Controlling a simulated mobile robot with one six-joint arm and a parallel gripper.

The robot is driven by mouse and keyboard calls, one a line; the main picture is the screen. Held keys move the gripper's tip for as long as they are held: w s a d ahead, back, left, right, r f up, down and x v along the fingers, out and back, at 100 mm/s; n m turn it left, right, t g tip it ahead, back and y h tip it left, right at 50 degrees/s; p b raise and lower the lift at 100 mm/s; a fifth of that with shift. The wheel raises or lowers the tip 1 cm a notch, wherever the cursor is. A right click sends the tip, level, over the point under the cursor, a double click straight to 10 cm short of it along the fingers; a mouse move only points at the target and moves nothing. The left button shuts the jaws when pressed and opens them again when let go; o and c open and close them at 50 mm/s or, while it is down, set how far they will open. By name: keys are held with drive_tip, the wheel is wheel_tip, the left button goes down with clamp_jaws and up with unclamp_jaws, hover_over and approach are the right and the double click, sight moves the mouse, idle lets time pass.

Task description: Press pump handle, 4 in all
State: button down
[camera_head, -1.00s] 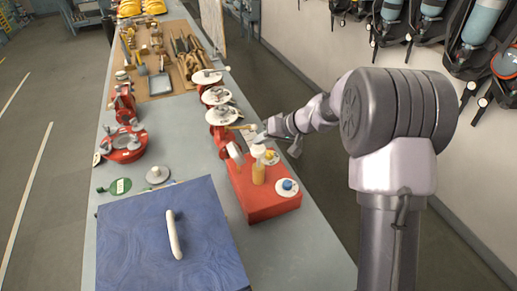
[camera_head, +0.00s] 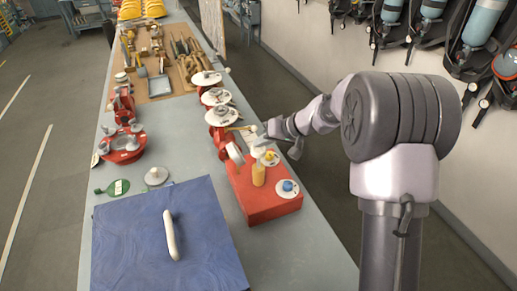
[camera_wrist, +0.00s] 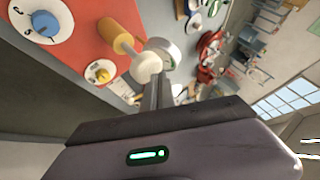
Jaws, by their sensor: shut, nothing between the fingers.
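The pump's yellow cylinder (camera_head: 258,175) stands upright on a red box (camera_head: 262,205). In the wrist view the yellow cylinder (camera_wrist: 115,33) has a short rod ending in a pale round handle knob (camera_wrist: 146,67). My gripper (camera_head: 263,138) is just behind and above the pump in the head view. In the wrist view my gripper (camera_wrist: 163,88) is shut and empty, its fingertips close to the knob. I cannot tell whether they touch it. In the head view the knob is hard to make out near the gripper.
The red box also carries a blue knob (camera_head: 287,186) and a yellow knob (camera_head: 270,157). A round gauge (camera_head: 235,153) stands to its left. White discs on red stands (camera_head: 216,96) line up behind. A blue slab with a white handle (camera_head: 170,235) lies in front left.

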sight(263, 150)
drive_tip(key=shift+f+b, duration=2)
drive_tip(key=shift+b, duration=0.45)
idle(1.7)
drive_tip(key=shift+r, duration=0.15)
drive_tip(key=shift+r+p, duration=1.05)
drive_tip(key=shift+r, duration=1.35)
drive_tip(key=shift+r, duration=0.1)
drive_tip(key=shift+r+p, duration=1.15)
drive_tip(key=shift+r, duration=1.25)
